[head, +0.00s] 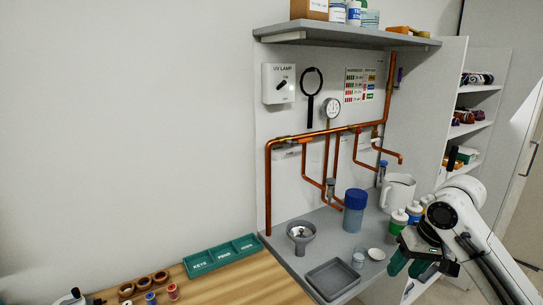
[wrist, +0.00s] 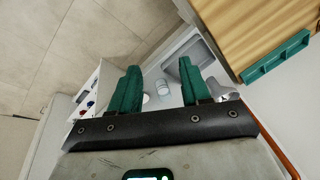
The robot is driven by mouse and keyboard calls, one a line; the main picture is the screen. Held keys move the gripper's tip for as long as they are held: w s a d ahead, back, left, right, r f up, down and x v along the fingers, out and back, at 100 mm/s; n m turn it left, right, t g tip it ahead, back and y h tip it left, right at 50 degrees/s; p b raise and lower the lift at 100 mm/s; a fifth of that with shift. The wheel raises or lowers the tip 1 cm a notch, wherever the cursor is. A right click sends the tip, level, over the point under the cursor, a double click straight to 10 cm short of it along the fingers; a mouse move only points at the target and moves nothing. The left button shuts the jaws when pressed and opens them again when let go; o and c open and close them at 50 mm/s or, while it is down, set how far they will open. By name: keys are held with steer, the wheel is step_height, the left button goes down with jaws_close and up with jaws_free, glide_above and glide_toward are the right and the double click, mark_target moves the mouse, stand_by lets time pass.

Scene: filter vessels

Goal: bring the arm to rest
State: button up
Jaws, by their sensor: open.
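My arm (head: 463,216) reaches in from the right edge of the head view, bent, with its white links over the right end of the grey bench. My gripper (head: 408,266) has green fingers and hangs at the front of the bench. In the wrist view my gripper (wrist: 161,68) shows its two green fingers spread apart with nothing held between them. A small clear cup (wrist: 163,88) appears beyond the gap, apart from the fingers.
The grey bench holds a grey tray (head: 333,278), a funnel vessel (head: 301,236), a blue-capped jar (head: 354,211), a white jug (head: 398,192) and small bottles (head: 398,221) close to my gripper. Copper pipes (head: 300,138) run along the panel. A wooden table (head: 240,284) stands left.

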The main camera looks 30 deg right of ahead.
steer(key=w+a+f+n+t+y, duration=0.1)
steer(key=w+a+f, duration=0.15)
steer(key=a, duration=0.45)
steer(key=w+a+f+n+t+y, duration=0.1)
steer(key=w+a+f, duration=0.15)
steer(key=a, duration=0.55)
steer(key=s+a+f, duration=0.3)
steer(key=a+f, duration=0.3)
steer(key=a, duration=0.2)
steer(key=s+a+f+n+g, duration=0.1)
steer(key=s+a+f, duration=0.3)
steer(key=s+f, duration=0.5)
steer(key=s+d+f+n+g+h, duration=0.1)
steer(key=s+d, duration=0.1)
steer(key=s, duration=0.5)
steer(key=s+d+f+n+g+h, duration=0.1)
steer(key=s+d+f+h, duration=0.1)
steer(key=s, duration=0.5)
steer(key=shift+s+d+g, duration=0.15)
steer(key=shift+s+g, duration=0.1)
steer(key=shift+g, duration=0.15)
